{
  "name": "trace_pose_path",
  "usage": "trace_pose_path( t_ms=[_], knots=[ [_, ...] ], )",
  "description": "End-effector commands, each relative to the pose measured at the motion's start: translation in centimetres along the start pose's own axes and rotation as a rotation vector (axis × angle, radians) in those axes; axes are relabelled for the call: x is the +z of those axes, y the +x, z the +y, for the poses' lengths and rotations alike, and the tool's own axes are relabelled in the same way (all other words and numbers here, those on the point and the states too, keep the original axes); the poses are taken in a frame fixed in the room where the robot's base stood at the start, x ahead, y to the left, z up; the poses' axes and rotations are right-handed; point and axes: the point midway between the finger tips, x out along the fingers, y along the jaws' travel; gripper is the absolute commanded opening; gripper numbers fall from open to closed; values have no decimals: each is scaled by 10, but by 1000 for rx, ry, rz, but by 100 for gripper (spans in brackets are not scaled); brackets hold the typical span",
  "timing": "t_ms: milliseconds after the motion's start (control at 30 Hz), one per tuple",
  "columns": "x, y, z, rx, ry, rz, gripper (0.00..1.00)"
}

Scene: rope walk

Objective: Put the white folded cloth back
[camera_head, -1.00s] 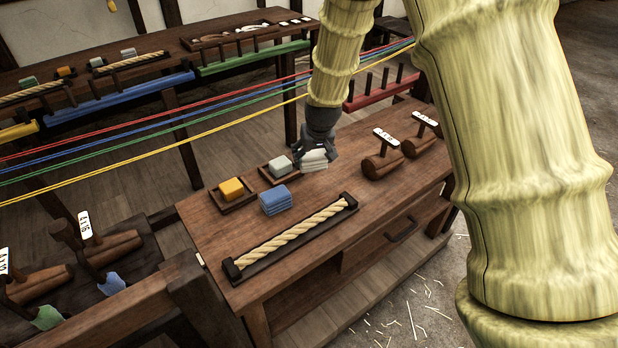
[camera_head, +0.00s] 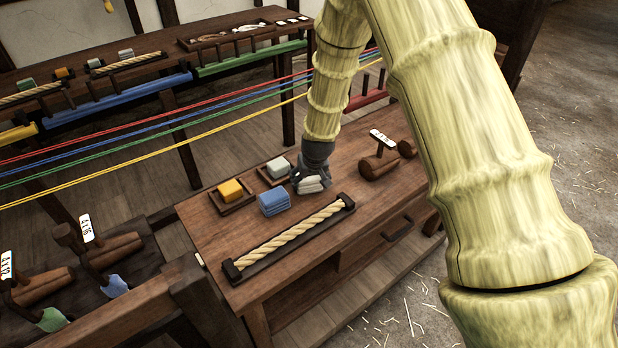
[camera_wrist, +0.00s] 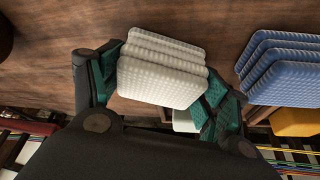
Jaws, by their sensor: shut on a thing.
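The white folded cloth (camera_wrist: 160,72) is clamped between the two green-padded fingers of my gripper (camera_wrist: 155,90) in the wrist view. In the head view my gripper (camera_head: 312,180) is low over the bench, and the white cloth (camera_head: 310,185) shows at its tip, just right of the blue folded cloth (camera_head: 273,202). I cannot tell whether the held cloth touches the bench top. A small tray (camera_head: 266,180) behind the blue cloth holds a pale grey block (camera_head: 278,167). The blue cloth also shows at the right of the wrist view (camera_wrist: 285,68).
A tray with a yellow block (camera_head: 231,190) sits left of the blue cloth. A rope in a dark holder (camera_head: 290,238) lies in front. A wooden tool with a white tag (camera_head: 380,160) stands to the right. Coloured strands (camera_head: 180,124) stretch behind the bench (camera_head: 215,240).

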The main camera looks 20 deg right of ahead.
Motion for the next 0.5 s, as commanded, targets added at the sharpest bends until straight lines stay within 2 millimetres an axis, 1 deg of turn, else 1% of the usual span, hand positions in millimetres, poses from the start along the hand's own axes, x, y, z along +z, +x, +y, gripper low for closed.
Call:
trace_pose_path(
  t_ms=[300,333,433,500],
  knots=[
    [1,3,0,0,0,0,37],
    [1,3,0,0,0,0,77],
    [1,2,0,0,0,0,95],
    [1,2,0,0,0,0,97]
  ],
)
